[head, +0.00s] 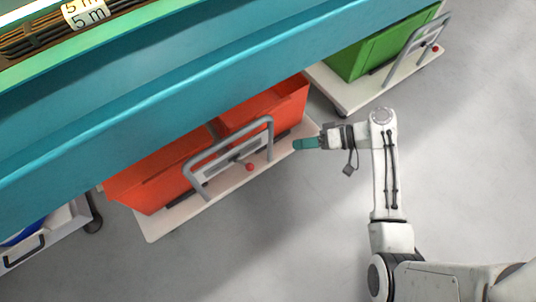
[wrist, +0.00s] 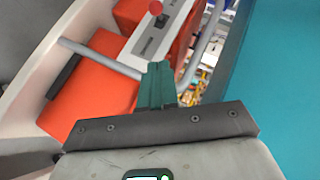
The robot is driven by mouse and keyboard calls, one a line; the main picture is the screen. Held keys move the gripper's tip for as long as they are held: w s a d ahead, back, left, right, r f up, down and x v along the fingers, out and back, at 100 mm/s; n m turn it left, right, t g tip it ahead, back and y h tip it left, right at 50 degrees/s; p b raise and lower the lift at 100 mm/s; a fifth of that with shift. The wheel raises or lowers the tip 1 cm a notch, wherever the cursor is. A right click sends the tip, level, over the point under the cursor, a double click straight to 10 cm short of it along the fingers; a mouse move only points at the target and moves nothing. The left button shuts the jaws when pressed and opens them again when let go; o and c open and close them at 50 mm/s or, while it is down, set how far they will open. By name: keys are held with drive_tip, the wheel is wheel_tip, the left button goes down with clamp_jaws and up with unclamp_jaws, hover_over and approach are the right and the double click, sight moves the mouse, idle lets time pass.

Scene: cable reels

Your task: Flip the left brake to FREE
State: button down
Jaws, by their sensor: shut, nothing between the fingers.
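A white cart (head: 160,228) carries an orange-red bin (head: 150,182) and has a grey handle frame (head: 229,140). A grey panel (head: 217,168) sits inside the frame, with a red-knobbed lever (head: 249,167) at it. The red knob (wrist: 156,6) and part of the panel (wrist: 150,42) also show at the top of the wrist view. Lettering on the panel is too small to read. My gripper (head: 297,144) has teal fingers, shut and empty, at the cart's right end, right of the handle frame. In the wrist view the fingers (wrist: 158,68) point toward the panel, apart from the knob.
A teal bench (head: 200,95) overhangs the bins. A second cart (head: 352,97) with a green bin (head: 375,52) and another red knob (head: 435,48) stands at upper right. A white cart (head: 62,228) is at lower left. Grey floor in front is clear.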

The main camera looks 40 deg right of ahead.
sight(250, 167)
drive_tip(key=s+a+f+b+x, duration=0.1)
drive_tip(key=b+x, duration=0.4)
drive_tip(key=x, duration=0.7)
drive_tip(key=shift+s+a+f, duration=0.2)
drive_tip(key=shift+s+a, duration=0.2)
drive_tip(key=shift+s, duration=0.05)
drive_tip(key=shift+s+r, duration=0.1)
drive_tip(key=shift+s+a+m+t+h+p, duration=0.2)
drive_tip(key=shift+m+t+h+p, duration=0.15)
drive_tip(key=shift+p, duration=0.3)
